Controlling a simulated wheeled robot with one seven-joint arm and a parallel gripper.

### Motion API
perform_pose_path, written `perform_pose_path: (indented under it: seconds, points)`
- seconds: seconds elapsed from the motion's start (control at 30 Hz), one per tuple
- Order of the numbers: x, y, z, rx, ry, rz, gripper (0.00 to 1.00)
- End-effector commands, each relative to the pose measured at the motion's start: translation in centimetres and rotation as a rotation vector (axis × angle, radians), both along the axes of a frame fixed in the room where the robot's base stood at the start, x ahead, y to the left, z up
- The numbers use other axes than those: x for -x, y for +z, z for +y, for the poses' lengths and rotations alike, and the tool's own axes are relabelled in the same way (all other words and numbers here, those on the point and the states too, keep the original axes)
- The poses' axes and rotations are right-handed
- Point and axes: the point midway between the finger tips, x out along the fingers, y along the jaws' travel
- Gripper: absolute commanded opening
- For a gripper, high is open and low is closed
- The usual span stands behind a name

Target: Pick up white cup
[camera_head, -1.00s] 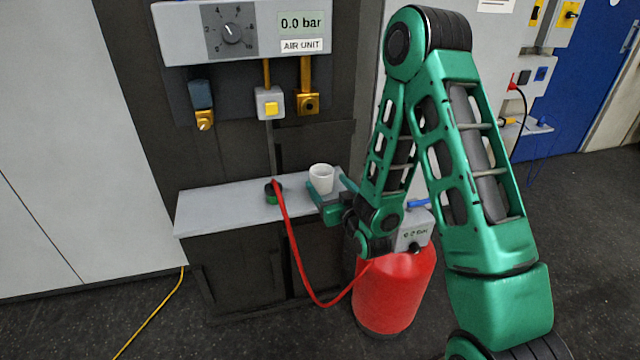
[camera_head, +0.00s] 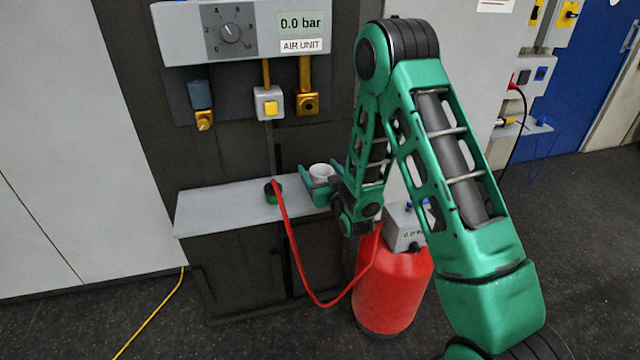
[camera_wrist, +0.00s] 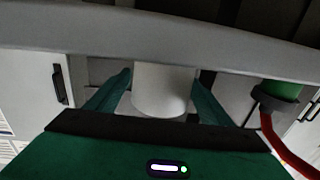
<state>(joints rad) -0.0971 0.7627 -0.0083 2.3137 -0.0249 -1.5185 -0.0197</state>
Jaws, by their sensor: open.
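The white cup (camera_head: 320,171) stands on the grey shelf, near its right end, in the head view. My gripper (camera_head: 318,187) is at the cup, and its green fingers hide the cup's lower part there. In the wrist view the cup (camera_wrist: 163,90) is between the two green fingers of my gripper (camera_wrist: 160,95). The cup's far side is hidden.
The grey shelf (camera_head: 230,208) carries a green hose end (camera_head: 272,193) with a red hose (camera_head: 290,245), left of the cup. A red tank (camera_head: 392,290) stands on the floor below my arm. The air unit panel (camera_head: 240,30) is on the wall above.

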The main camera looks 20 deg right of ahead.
Motion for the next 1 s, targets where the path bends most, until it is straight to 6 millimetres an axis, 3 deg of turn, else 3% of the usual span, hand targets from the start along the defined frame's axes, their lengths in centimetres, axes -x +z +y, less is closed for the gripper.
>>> perform_pose_path:
  seconds: [0.2, 0.43, 0.6, 1.0]
  points:
    - [-2.0, 0.0, 0.2, 0.0, 0.0, -0.001, 0.74]
    - [-2.1, 0.0, 0.2, 0.001, 0.0, 0.0, 0.74]
    - [-2.0, 0.0, 0.2, 0.001, 0.0, 0.0, 0.36]
    - [-2.0, 0.0, 0.2, 0.001, 0.0, 0.0, 0.34]
